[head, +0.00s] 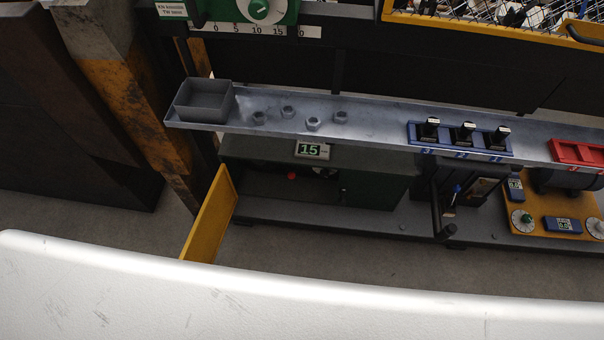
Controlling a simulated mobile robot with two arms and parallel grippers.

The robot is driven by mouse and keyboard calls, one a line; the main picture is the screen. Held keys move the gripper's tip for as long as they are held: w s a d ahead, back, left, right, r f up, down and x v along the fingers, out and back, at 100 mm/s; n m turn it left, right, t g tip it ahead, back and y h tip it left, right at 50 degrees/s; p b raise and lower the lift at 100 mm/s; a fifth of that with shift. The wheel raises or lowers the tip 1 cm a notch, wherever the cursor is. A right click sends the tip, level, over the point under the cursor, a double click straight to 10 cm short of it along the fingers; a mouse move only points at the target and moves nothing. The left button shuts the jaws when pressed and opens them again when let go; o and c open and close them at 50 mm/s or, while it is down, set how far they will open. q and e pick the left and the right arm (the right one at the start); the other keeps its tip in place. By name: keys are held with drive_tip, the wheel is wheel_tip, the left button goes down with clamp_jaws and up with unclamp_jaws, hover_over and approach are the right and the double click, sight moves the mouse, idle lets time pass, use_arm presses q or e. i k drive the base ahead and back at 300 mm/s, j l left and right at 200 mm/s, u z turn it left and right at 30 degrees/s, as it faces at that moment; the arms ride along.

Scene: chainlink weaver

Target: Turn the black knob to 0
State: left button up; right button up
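I cannot clearly make out a black knob. A small display (312,150) reading 15 sits on top of a dark green machine box (375,188) under the metal shelf. In the shadow below the display is a red button (292,176), with a small, indistinct round part to its right that I cannot identify. At the top, a green panel has a round white-and-green dial (264,9) above a printed scale (258,30) marked 0, 5, 10, 15 and on. Neither gripper is in view.
The metal shelf (375,122) carries a grey tray (204,84), several nuts, a blue rack (410,136) with three black-topped items and a red holder (580,150). A yellow flap (210,215) stands out at the box's left. A yellow panel (550,190) with dials is at right.

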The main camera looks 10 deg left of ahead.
sight(323, 172)
drive_tip(key=k+j+z, duration=0.15)
drive_tip(key=j, duration=0.25)
drive_tip(key=k+j+z, duration=0.35)
drive_tip(key=k+j, duration=0.2)
drive_tip(key=j, duration=0.2)
